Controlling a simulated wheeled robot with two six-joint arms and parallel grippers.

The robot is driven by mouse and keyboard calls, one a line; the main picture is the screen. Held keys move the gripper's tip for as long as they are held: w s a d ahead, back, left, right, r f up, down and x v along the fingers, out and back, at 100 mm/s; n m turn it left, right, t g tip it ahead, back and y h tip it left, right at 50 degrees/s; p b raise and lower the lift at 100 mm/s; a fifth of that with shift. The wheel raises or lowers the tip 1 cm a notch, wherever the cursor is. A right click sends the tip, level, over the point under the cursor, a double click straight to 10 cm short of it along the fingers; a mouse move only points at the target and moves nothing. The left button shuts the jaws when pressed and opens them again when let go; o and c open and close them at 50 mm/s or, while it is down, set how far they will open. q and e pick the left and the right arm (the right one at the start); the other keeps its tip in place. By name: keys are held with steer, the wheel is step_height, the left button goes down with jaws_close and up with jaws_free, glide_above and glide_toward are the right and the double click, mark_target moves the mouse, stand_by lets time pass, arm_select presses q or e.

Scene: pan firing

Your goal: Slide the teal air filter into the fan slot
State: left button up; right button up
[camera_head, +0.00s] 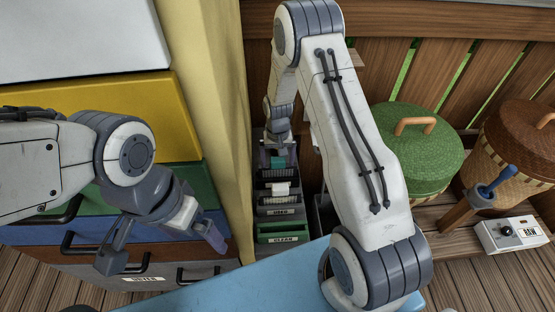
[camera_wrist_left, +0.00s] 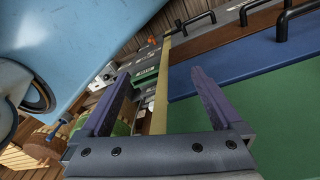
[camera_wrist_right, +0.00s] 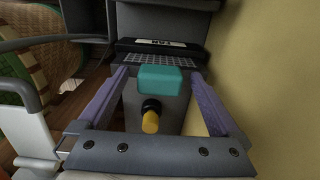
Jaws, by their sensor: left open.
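The teal air filter (camera_wrist_right: 158,80) shows in the right wrist view as a small rounded teal block between the fingers of my right gripper (camera_wrist_right: 158,84). A gap seems to remain on each side, so the gripper looks open. Beyond it are a grid and a black strip with an upside-down label (camera_wrist_right: 160,43), which seems to read FAN. In the head view the teal piece (camera_head: 277,163) is small, just below my right gripper (camera_head: 277,157); the fan slot cannot be made out clearly. My left gripper (camera_head: 163,252) is open and empty before the drawers.
A yellow-black knob (camera_wrist_right: 150,118) is near the right gripper. A green CLEAN bin (camera_head: 283,238) stands in the narrow column beside the cream wall (camera_head: 222,120). Coloured drawers (camera_head: 100,105) are left; a green basket (camera_head: 412,150) and switch box (camera_head: 512,234) are right.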

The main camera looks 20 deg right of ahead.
step_height(320, 180, up, 10)
steer(key=p, duration=0.1)
steer(key=shift+r, duration=0.25)
steer(key=shift+f, duration=0.1)
stand_by(0.4)
step_height(320, 180, down, 10)
steer(key=shift+f+b, duration=0.1)
steer(key=shift+b, duration=0.4)
steer(key=shift+r+p, duration=0.35)
steer(key=shift+r, duration=0.15)
steer(key=shift+f, duration=0.1)
